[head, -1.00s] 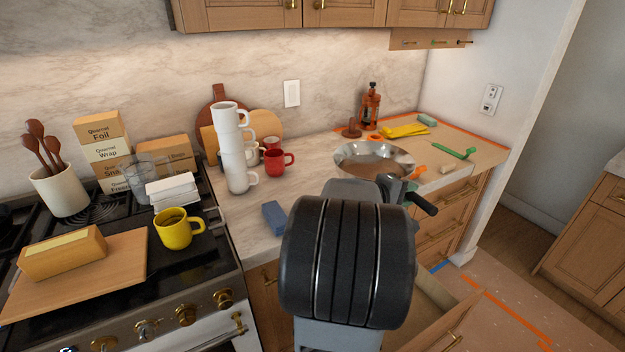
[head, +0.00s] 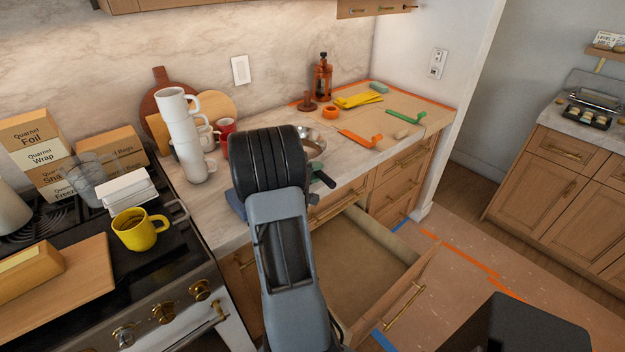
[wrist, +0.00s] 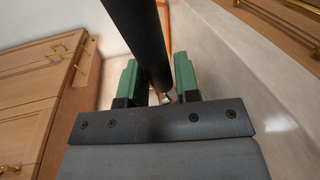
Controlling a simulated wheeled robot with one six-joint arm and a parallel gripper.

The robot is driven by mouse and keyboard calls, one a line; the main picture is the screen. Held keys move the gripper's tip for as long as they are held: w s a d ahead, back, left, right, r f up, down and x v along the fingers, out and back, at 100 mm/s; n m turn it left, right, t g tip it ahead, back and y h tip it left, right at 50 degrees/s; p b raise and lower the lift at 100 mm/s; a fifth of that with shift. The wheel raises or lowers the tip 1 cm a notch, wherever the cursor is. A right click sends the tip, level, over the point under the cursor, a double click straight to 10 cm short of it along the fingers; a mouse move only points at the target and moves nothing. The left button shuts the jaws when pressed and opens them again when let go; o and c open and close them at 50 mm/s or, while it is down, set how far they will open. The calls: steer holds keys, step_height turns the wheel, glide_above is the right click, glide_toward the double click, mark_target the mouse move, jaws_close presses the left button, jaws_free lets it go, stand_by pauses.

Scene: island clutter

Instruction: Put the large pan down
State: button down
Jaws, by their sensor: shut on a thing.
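The large pan (head: 313,147) is a shiny metal pan over the counter right of the mugs. Most of it is hidden behind my arm in the head view; only part of its rim and inside shows. Its black handle (head: 324,180) pokes out at the right of my arm. In the wrist view, my gripper (wrist: 158,80) has its green fingers on either side of the dark handle (wrist: 150,40) and is shut on it. I cannot tell whether the pan's base touches the counter (head: 352,163).
An open drawer (head: 412,290) juts out below the counter. Stacked white mugs (head: 185,135), a red mug (head: 224,130) and a blue block (head: 236,204) are left of the pan. Orange (head: 360,138) and green (head: 405,117) utensils lie right. A yellow mug (head: 139,230) is on the stove.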

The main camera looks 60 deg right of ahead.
steer(key=shift+w+f, duration=0.5)
steer(key=shift+f+p, duration=0.6)
steer(key=shift+f, duration=1.05)
steer(key=c, duration=0.8)
jaws_free()
steer(key=shift+c, duration=0.2)
